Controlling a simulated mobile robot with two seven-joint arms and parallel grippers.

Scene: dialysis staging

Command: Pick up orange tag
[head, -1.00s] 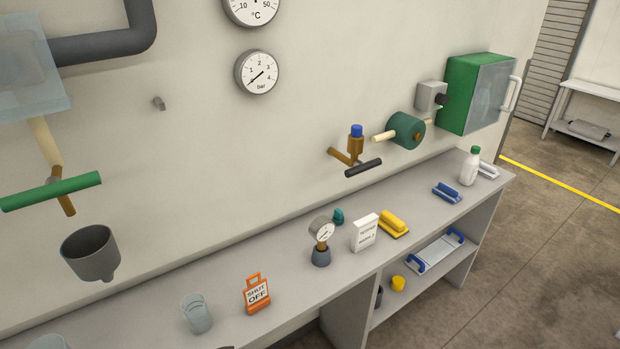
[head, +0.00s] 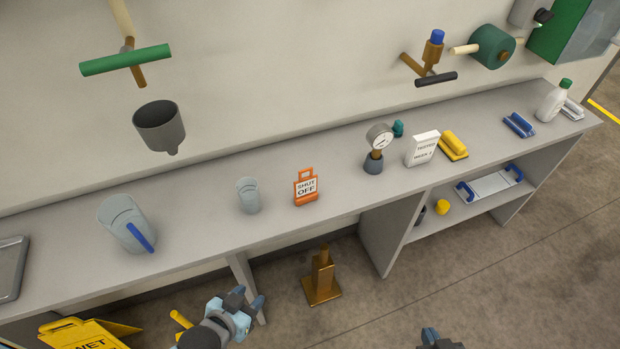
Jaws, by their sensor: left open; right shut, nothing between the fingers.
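The orange tag (head: 306,188) reads "SHUT OFF" and stands upright on the grey bench in the head view, near the middle. Nothing touches it. My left gripper (head: 250,300) is open and empty, below and in front of the bench edge, to the lower left of the tag. My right gripper (head: 430,338) shows only in part at the bottom edge, to the lower right of the tag and well apart from it. It is shut and holds nothing.
A clear beaker (head: 248,195) stands just left of the tag, and a jug (head: 127,224) further left. A gauge (head: 376,148) and a white sign (head: 422,149) stand to the right. A brown post (head: 322,277) and a yellow wet-floor sign (head: 80,335) are below the bench.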

